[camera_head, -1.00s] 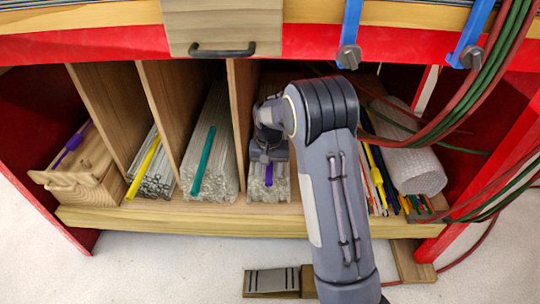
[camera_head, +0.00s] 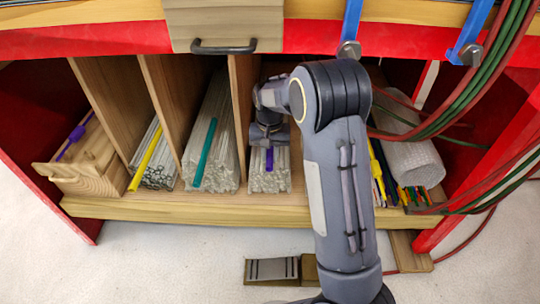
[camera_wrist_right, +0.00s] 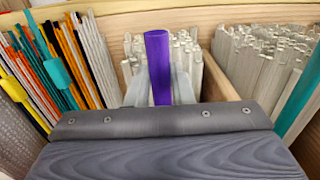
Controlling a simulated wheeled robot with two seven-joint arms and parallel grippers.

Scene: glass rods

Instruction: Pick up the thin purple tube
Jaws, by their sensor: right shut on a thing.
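The thin purple tube (camera_head: 269,160) is at the middle compartment of clear glass rods, its near end poking out below my right gripper (camera_head: 268,146). In the right wrist view the purple tube (camera_wrist_right: 158,50) stands up between the two pale fingers of my right gripper (camera_wrist_right: 160,90), with a finger against each side. The gripper is shut on it. The tube's lower part is hidden by the gripper body. A second purple piece (camera_head: 77,133) lies on a wooden box at the far left. My left gripper is in neither view.
Wooden dividers (camera_head: 168,105) split the red shelf into compartments. Clear rods (camera_wrist_right: 198,60) lie close behind the tube. A teal tube (camera_head: 204,152) and a yellow tube (camera_head: 146,157) lie to the left. Coloured rods (camera_wrist_right: 62,60) and a bubble-wrapped roll (camera_head: 410,160) are to the right. Hoses (camera_head: 490,80) hang at right.

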